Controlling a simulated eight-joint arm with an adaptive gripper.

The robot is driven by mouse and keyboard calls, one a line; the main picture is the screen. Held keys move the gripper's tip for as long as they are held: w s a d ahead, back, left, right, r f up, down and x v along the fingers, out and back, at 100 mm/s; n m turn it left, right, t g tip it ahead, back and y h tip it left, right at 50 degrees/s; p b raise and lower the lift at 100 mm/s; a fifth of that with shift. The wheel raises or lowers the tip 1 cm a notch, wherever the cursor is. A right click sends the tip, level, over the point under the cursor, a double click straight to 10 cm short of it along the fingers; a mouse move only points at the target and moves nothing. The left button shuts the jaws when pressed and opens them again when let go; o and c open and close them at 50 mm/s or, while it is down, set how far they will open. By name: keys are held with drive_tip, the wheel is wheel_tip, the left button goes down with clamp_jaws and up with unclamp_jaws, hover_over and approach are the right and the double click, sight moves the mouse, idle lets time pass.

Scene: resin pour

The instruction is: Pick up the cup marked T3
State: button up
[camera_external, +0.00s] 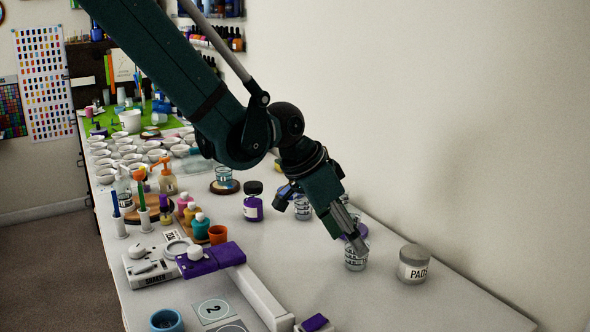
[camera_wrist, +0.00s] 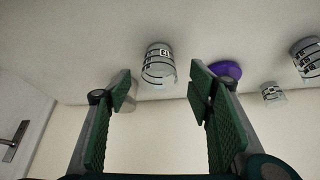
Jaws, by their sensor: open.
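A clear cup with dark bands (camera_external: 355,260) stands on the table below the tips of my gripper (camera_external: 352,238). In the wrist view a banded clear cup (camera_wrist: 158,66) with a small label shows beyond the gap between my two green-padded fingers (camera_wrist: 160,90). My gripper is open, with nothing between the pads. Another banded cup (camera_external: 302,208) stands farther back, partly behind my wrist. Two more cups show at the right of the wrist view, one large (camera_wrist: 307,58) and one small (camera_wrist: 271,93). I cannot read T3 on any label.
A grey-lidded PADS jar (camera_external: 414,266) stands just right of the near cup. A purple item (camera_wrist: 228,69) is by my right finger in the wrist view. A purple bottle (camera_external: 253,203) stands farther back. Table space is clear in front of the jar.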

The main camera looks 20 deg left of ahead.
drive_tip(key=shift+x, duration=2.1)
drive_tip(key=shift+d, duration=0.1)
drive_tip(key=shift+c, duration=0.6)
drive_tip(key=c, duration=0.9)
